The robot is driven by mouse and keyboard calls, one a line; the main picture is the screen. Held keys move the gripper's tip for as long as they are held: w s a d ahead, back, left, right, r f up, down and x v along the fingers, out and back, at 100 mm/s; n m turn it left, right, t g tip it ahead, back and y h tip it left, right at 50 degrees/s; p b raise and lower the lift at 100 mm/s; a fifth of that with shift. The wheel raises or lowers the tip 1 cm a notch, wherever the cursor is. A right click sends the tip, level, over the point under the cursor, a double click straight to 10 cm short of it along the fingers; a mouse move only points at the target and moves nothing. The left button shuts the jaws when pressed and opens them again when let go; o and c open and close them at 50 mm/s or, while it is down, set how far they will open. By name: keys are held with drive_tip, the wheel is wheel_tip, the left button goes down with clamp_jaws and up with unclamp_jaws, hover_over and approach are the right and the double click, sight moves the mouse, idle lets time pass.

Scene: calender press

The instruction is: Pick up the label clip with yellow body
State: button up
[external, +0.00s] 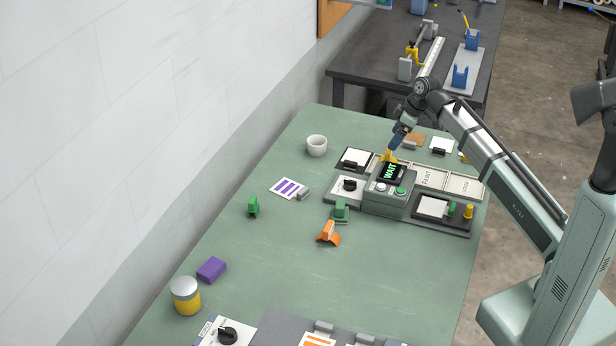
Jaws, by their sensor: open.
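My gripper (389,157) is at the far part of the green table, low behind the grey console with the lit "WAIT" screen. It is open. A yellow flared shape shows at its tip; at this size I cannot tell whether this is its fingers or a yellow clip by them. Another small yellow piece (462,157) shows at the table's far right, mostly hidden behind my arm, right of and apart from my gripper. I cannot tell which, if either, is the yellow label clip.
The console (388,199) stands close to my gripper. An orange clip-like piece (328,233), a green block (253,206), a purple block (211,269), a white cup (317,145) and a yellow jar (186,297) stand on the table (270,270). The table's middle front is clear.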

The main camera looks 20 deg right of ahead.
sight(388, 157)
drive_tip(key=shift+d+x, duration=0.1)
drive_tip(key=shift+x, duration=1.6)
drive_tip(key=shift+d+x, duration=0.15)
drive_tip(key=shift+x, duration=1.55)
drive_tip(key=shift+s, duration=0.1)
drive_tip(key=c, duration=1)
